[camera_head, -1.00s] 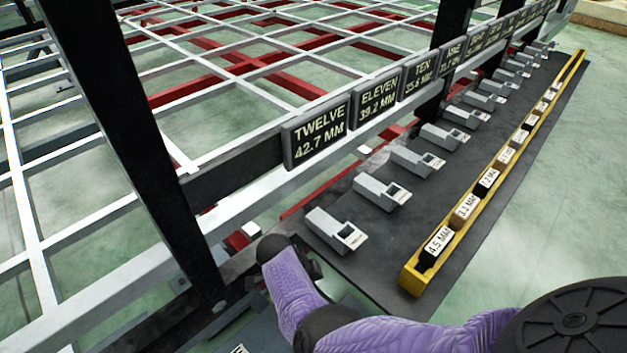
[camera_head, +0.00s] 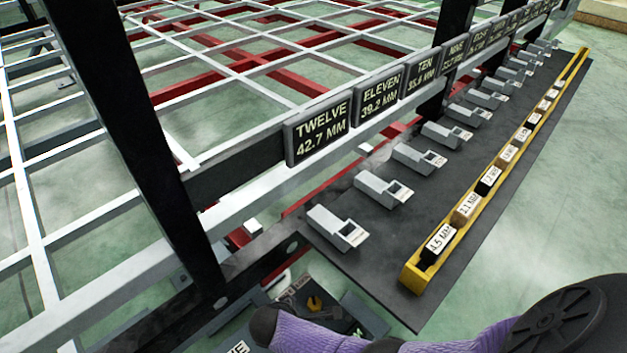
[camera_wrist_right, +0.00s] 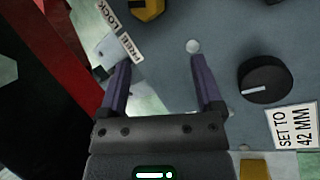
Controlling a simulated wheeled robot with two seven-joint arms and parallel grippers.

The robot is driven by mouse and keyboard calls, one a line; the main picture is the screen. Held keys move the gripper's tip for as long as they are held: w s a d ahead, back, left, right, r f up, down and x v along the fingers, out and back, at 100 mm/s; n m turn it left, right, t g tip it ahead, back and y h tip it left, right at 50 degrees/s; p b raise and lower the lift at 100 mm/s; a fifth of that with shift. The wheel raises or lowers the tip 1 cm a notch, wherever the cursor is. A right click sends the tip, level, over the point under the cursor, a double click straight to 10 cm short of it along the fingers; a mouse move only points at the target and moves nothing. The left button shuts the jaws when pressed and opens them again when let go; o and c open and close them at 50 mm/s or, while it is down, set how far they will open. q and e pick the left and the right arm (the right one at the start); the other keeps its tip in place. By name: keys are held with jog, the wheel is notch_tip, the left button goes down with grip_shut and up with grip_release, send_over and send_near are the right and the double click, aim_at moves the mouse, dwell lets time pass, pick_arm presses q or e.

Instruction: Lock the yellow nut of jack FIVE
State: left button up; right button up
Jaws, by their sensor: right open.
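In the right wrist view my right gripper (camera_wrist_right: 158,78) is open, with nothing between its fingertips. A yellow part (camera_wrist_right: 148,8), probably the nut, is cut off by the top edge, beside a LOCK / FREE label (camera_wrist_right: 119,32). A black knob (camera_wrist_right: 265,80) and a SET TO 42 MM label (camera_wrist_right: 294,128) are to the right of the fingers. A label there is cut off, so I cannot read the jack's full name. My left gripper is not in view.
A white frame (camera_head: 100,212) with dark posts carries number plates such as TWELVE (camera_head: 318,130). Several grey gauges (camera_head: 335,228) and a yellow tray (camera_head: 412,278) of labelled blocks lie on a dark mat. A pale lever-like part (camera_wrist_right: 106,48) is left of the fingers.

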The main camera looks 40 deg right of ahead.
aim_at(314, 305)
jog(key=s+a+f+n, duration=0.1)
jog(key=s+n, duration=0.1)
jog(key=n, duration=0.2)
jog(key=s+a+f+n+y, duration=0.1)
jog(key=s+n, duration=0.1)
jog(key=n, duration=0.2)
jog(key=s+a+f+n, duration=0.1)
jog(key=s+a+n, duration=0.1)
jog(key=n, duration=0.1)
jog(key=shift+f+n, duration=0.4)
jog(key=shift+w+d+f, duration=0.1)
jog(key=shift+d, duration=0.15)
jog(key=w+d+b, duration=0.1)
jog(key=d, duration=0.1)
jog(key=w+d+b, duration=0.1)
jog(key=w+d, duration=0.1)
jog(key=w+d+b, duration=0.1)
jog(key=d, duration=0.2)
jog(key=shift+w+f+b, duration=0.15)
jog(key=shift+w+b, duration=0.15)
jog(key=shift+w+d+b, duration=0.6)
jog(key=shift+w+d, duration=0.15)
jog(key=shift+d, duration=0.3)
jog(key=shift+w+d+f+b, duration=0.2)
jog(key=shift+d+f+b, duration=0.1)
jog(key=shift+b, duration=0.3)
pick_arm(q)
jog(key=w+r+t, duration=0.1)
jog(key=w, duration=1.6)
